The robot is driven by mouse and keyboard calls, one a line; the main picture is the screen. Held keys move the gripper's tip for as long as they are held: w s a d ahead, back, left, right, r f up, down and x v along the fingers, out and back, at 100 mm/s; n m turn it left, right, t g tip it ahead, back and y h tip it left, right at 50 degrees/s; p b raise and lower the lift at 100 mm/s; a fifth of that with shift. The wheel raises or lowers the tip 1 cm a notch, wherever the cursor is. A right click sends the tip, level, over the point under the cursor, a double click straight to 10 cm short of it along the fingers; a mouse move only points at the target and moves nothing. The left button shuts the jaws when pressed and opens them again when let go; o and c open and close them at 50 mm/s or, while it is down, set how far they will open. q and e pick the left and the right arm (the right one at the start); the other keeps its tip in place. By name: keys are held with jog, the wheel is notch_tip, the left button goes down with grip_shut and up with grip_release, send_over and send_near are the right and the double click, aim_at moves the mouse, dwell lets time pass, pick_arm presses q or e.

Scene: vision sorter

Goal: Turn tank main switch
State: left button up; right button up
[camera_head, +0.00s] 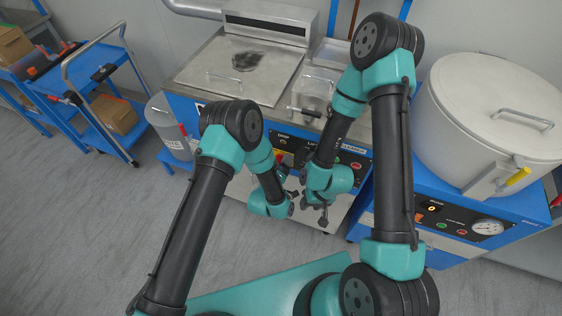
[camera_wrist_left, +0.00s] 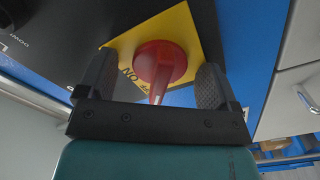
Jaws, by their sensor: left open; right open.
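The tank main switch is a red rotary knob (camera_wrist_left: 160,65) on a yellow plate (camera_wrist_left: 186,24) in the left wrist view. Its narrow handle points down toward my gripper's palm, and part of an "ON" label shows beside it. In the head view the switch (camera_head: 279,157) is a small red and yellow spot on the front panel. My left gripper (camera_head: 287,182) is open, with one finger on each side of the knob. I cannot tell whether the fingers touch it. My right gripper (camera_head: 323,212) is open and empty, lower and to the right, in front of the cabinet.
The blue-framed tank cleaner (camera_head: 215,75) stands behind the grippers. A large round white vessel (camera_head: 490,110) with a gauge stands at the right. A blue cart (camera_head: 100,100) with boxes is at the left. Grey floor (camera_head: 90,230) is clear at the lower left.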

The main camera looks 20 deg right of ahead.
pick_arm(q)
jog(key=v, duration=0.8)
dwell(0.9)
jog(key=w+a+f+g+y, duration=0.1)
jog(key=a+f+g+y, duration=0.15)
jog(key=a, duration=0.65)
jog(key=w+a+f+g+y, duration=0.1)
jog(key=a+g+y, duration=0.2)
jog(key=a, duration=0.6)
jog(key=s+a+r+m+g+y, duration=0.1)
jog(key=s+a+g, duration=0.7)
jog(key=s+a, duration=0.6)
jog(key=a, duration=0.2)
jog(key=shift+a+r+y, duration=0.2)
jog(key=shift+a+y, duration=0.15)
jog(key=shift+a, duration=0.05)
